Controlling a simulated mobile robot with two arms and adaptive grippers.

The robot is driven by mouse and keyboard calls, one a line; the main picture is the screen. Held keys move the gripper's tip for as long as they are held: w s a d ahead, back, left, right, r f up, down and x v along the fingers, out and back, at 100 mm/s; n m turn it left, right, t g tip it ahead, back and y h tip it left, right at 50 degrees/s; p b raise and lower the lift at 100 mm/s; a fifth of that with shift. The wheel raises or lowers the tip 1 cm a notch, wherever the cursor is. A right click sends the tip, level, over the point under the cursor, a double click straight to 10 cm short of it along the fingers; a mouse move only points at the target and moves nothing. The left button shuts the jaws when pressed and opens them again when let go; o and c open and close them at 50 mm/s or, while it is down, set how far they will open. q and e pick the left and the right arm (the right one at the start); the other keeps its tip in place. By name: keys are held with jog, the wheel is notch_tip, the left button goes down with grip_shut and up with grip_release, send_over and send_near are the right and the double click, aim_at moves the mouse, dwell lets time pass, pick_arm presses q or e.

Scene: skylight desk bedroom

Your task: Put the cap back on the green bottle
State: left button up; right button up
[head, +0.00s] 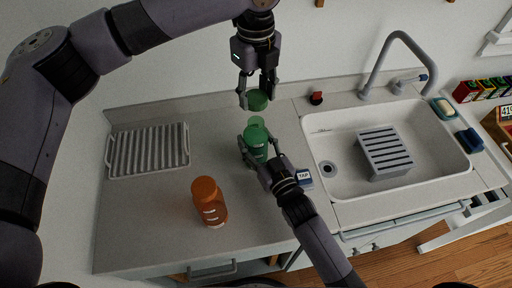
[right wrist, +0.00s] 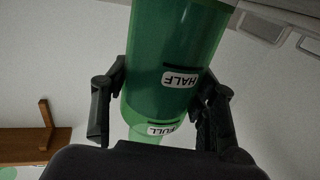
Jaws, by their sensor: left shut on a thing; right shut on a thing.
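The green bottle (head: 257,148) stands on the counter left of the sink, its open neck pointing up toward the back wall. My right gripper (head: 259,152) is shut around its body. In the right wrist view the bottle (right wrist: 172,50) fills the space between the fingers and shows HALF and FULL labels. My left gripper (head: 257,92) is shut on the green cap (head: 257,101). The cap appears just above the bottle's mouth in the head view, with a small gap. The head view does not settle its exact height or alignment.
An orange bottle (head: 208,200) stands on the front of the counter. A ribbed drying tray (head: 148,151) lies at the left. The white sink (head: 435,160) holds a grey slotted rack (head: 384,152). A TAP card (head: 304,177) lies beside my right wrist. A small red-and-black item (head: 316,98) sits behind.

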aim_at(256, 122)
jog(key=c, duration=0.3)
pick_arm(q)
jog(key=shift+f, duration=2.5)
jog(key=shift+f, duration=0.9)
jog(key=shift+f, duration=0.55)
pick_arm(e)
grip_shut()
